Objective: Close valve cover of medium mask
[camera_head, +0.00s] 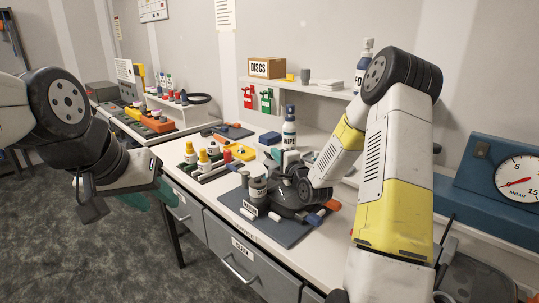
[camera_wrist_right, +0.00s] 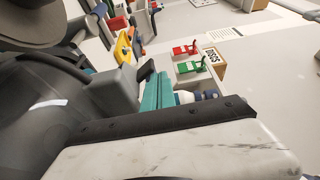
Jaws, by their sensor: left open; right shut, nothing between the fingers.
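The dark grey mask (camera_head: 286,200) lies on a dark mat (camera_head: 285,234) on the bench, behind a small white label whose text is too small to read. My right gripper (camera_head: 305,160) is at the mask's far side, mostly hidden behind its own wrist. It is shut with nothing in it. In the right wrist view, the mask (camera_wrist_right: 45,85) fills the left side, close beside the teal finger part (camera_wrist_right: 157,92). I cannot tell whether they touch. The valve cover's position cannot be made out. My left gripper (camera_head: 128,196) is open and empty, in front of the bench's left part.
A wipes bottle (camera_head: 289,130) stands behind. A shelf with a DISCS box (camera_head: 266,68) is above. A gauge box (camera_head: 505,175) stands at right.

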